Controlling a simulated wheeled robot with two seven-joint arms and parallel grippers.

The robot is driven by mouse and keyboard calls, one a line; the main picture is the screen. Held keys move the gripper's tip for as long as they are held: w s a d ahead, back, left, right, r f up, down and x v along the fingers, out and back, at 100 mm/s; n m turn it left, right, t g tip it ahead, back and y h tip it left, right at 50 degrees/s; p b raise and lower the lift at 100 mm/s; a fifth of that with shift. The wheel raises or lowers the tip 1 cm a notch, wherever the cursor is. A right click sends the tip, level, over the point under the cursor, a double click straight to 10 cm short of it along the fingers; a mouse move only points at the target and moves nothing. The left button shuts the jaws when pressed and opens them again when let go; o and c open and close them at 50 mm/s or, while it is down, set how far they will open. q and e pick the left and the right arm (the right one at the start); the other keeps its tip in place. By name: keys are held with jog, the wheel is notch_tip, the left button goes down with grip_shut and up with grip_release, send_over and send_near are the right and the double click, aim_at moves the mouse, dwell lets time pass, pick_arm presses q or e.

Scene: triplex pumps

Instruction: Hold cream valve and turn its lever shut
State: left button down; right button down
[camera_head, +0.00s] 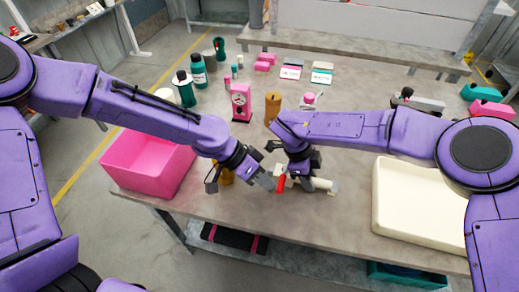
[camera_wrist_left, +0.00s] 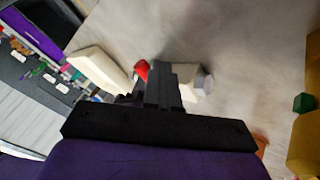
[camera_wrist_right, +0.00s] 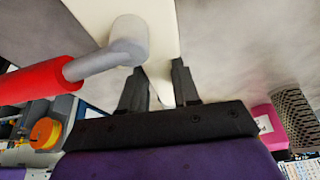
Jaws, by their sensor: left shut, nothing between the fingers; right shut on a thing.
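The cream valve (camera_head: 326,185) lies on the grey table near its front edge. Its red lever (camera_head: 281,184) points toward my left gripper. In the right wrist view the cream body (camera_wrist_right: 160,75) sits between the fingers of my right gripper (camera_wrist_right: 160,88), which is shut on it. The grey lever hub (camera_wrist_right: 130,40) and red grip (camera_wrist_right: 35,82) extend to the left there. My left gripper (camera_head: 270,183) is shut and empty, its tips close beside the red lever. In the left wrist view the red lever (camera_wrist_left: 142,69) shows just beyond the fingers; contact is unclear.
A pink bin (camera_head: 150,165) stands at the left and a cream tray (camera_head: 420,212) at the right. A pink gauge block (camera_head: 240,102), a brown cylinder (camera_head: 273,106) and several bottles stand behind the arms. Bare table lies in front of the valve.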

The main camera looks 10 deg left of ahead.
jog(key=shift+a, duration=0.1)
pick_arm(q)
jog(key=v, duration=1.2)
pick_arm(e)
jog(key=c, duration=0.7)
grip_release()
jog(key=shift+c, duration=0.2)
